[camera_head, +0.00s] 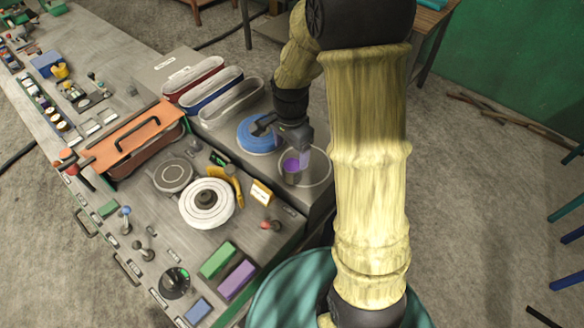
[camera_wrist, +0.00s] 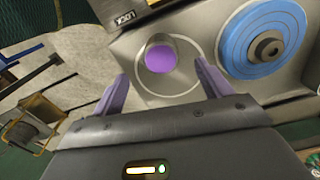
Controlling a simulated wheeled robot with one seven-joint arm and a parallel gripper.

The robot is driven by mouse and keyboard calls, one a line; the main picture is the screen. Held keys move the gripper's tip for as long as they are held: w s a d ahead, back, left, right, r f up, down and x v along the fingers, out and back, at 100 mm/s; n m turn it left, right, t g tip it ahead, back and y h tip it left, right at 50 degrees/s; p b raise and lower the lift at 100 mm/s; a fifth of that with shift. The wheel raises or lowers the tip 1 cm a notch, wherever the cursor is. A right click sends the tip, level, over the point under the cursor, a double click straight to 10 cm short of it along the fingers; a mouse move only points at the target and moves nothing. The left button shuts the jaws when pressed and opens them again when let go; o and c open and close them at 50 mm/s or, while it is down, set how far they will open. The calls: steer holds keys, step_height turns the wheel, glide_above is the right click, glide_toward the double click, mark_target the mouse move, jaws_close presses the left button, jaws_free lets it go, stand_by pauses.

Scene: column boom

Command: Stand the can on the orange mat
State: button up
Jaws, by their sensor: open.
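A round purple object (camera_head: 291,167), which looks like the can seen mostly from above, stands upright inside a pale ring on the grey panel. In the wrist view the purple can (camera_wrist: 160,58) shows as a disc between and beyond my finger tips. My gripper (camera_head: 303,153) is open just above and beside it in the head view. The wrist view shows the two lilac fingers of my gripper (camera_wrist: 161,70) spread apart, with nothing held. I cannot make out a plain orange mat; an orange cover (camera_head: 128,143) with a black handle lies on the panel at left.
A blue disc (camera_wrist: 262,38) with a dark hub is right of the can in the wrist view. A white round dial (camera_head: 207,203), several long trays (camera_head: 231,101) and a yellow tag (camera_head: 262,192) crowd the panel. Green (camera_head: 216,260) and purple blocks (camera_head: 237,279) lie near its front edge.

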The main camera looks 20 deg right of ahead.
mark_target(293, 165)
steer(key=shift+f+p, duration=0.35)
steer(key=shift+f, duration=1.6)
steer(key=shift+w+d+f+p, duration=0.15)
steer(key=shift+f+p, duration=0.45)
steer(key=shift+f, duration=0.3)
steer(key=shift+d+f+p, duration=0.15)
steer(key=shift+f+p, duration=0.45)
steer(key=shift+f, duration=0.95)
steer(key=shift+a+f, duration=0.1)
steer(key=shift+f, duration=0.05)
steer(key=shift+c, duration=0.3)
